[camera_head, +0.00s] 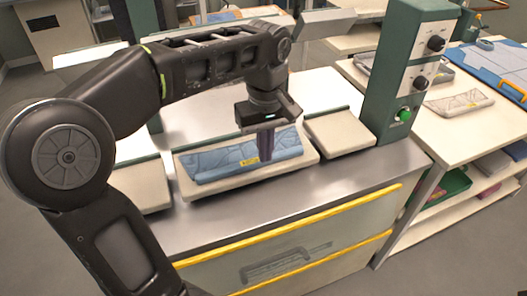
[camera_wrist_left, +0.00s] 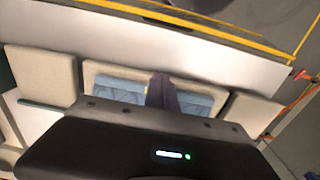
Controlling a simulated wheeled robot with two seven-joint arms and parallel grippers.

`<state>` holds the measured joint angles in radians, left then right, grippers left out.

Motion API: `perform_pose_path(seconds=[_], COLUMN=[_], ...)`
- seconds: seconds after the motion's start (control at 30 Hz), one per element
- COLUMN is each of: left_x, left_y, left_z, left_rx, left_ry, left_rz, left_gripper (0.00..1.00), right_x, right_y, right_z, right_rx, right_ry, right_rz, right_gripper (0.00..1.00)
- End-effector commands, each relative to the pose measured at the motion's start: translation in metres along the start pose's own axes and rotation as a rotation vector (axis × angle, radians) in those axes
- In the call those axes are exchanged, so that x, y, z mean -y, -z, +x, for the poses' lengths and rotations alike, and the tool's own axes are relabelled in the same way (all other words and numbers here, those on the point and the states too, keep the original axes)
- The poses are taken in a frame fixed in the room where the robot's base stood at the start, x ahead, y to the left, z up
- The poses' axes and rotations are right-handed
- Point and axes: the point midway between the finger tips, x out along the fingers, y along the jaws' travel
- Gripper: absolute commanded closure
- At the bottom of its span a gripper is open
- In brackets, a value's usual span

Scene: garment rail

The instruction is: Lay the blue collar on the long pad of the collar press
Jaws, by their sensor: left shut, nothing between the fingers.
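The blue collar (camera_head: 215,164) lies flat along the long pad (camera_head: 290,168) in the middle of the collar press, with a small yellow mark near its centre. In the left wrist view the collar (camera_wrist_left: 120,88) shows on both sides of my fingers, on the pale pad (camera_wrist_left: 92,72). My left gripper (camera_head: 265,158) points down over the collar, its dark fingers shut with nothing between them. Its tips are at or just above the collar; I cannot tell whether they touch. The fingers hide part of the collar. My right gripper is out of view.
Shorter pads flank the long pad, one on the right (camera_head: 338,133) and one on the left (camera_head: 146,187). A green control column (camera_head: 400,75) stands at the right. Beyond it a side table holds a grey patterned piece (camera_head: 459,102) and a blue board (camera_head: 495,65). The metal front ledge is clear.

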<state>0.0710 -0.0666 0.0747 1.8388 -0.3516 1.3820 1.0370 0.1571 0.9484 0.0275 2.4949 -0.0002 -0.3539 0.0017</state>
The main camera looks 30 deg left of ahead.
Motion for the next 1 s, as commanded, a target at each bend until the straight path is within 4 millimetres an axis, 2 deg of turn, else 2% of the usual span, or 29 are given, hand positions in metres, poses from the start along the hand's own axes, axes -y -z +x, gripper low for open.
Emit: perform_pose_path(seconds=[0.07, 0.17, 0.47, 0.6, 0.7, 1.0], left_x=[0.001, 0.001, 0.001, 0.001, 0.000, 0.000], left_y=[-0.001, -0.001, -0.001, 0.023, 0.033, 0.040], left_z=[0.014, 0.028, 0.088, 0.085, 0.086, 0.087], left_rx=[0.002, 0.003, 0.004, 0.001, 0.001, 0.000], left_ry=[0.003, 0.004, 0.004, 0.002, 0.001, 0.000], left_rz=[0.000, 0.000, 0.001, -0.003, -0.002, 0.001], left_gripper=[1.00, 1.00, 1.00, 1.00, 1.00, 1.00], right_x=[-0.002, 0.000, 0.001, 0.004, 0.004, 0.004], right_y=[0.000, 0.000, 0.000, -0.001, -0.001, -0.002], right_z=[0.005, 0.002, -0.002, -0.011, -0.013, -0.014], right_rx=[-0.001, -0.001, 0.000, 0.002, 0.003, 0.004], right_ry=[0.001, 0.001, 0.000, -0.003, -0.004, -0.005], right_rz=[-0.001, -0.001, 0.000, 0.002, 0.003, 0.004], right_gripper=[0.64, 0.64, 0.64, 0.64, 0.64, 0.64])
